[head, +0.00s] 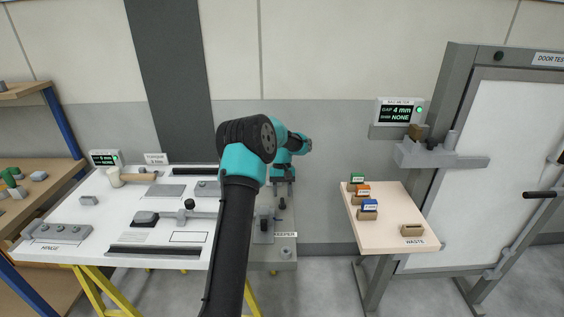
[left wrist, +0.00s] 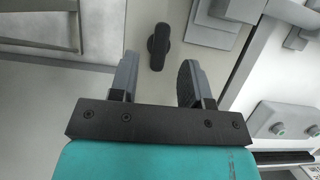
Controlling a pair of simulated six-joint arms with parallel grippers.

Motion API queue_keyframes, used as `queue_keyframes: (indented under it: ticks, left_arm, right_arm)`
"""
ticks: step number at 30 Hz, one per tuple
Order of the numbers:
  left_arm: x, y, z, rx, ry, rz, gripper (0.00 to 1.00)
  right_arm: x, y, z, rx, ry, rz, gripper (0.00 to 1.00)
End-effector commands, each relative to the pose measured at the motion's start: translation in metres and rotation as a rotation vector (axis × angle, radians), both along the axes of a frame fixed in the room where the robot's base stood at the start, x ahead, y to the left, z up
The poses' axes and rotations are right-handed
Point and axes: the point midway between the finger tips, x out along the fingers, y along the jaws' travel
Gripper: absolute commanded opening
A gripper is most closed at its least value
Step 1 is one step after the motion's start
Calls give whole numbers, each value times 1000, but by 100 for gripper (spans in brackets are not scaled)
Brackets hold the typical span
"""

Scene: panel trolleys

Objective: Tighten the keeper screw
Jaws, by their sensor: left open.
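My left gripper (head: 284,183) hangs over the grey keeper plate (head: 287,266) at the right end of the white bench, by the KEEPER label. In the left wrist view my left gripper (left wrist: 157,72) is open and empty. A dark knob with an elongated head (left wrist: 158,47) lies ahead between its fingertips, apart from both; I cannot tell for sure that it is the keeper screw. In the head view my left arm covers part of the keeper area. My right gripper is not in view.
A hinge block (head: 62,232) and tools lie on the white bench (head: 190,253). A small wood-topped table (head: 385,238) at right holds colored blocks (head: 368,205). A gap meter (head: 400,111) reads 4 mm, shim NONE. The door test frame (head: 452,120) stands at far right.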

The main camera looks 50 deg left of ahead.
Motion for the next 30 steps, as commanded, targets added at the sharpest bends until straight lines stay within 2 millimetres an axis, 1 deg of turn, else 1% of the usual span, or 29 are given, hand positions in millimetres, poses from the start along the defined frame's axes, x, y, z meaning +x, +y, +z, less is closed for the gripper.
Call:
queue_keyframes:
  ticks: [3,12,18,24,30]
  left_arm:
    - [7,7,22,2,-4,2,44]
    - [21,23,75,2,-3,0,44]
    - [29,32,104,1,-2,-1,44]
    - [34,38,121,0,0,-1,44]
    - [35,40,127,-1,1,0,44]
  right_arm:
    - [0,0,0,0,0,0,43]
    - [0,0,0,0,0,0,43]
    - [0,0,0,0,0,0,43]
    - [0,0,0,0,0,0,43]
    - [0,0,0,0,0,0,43]
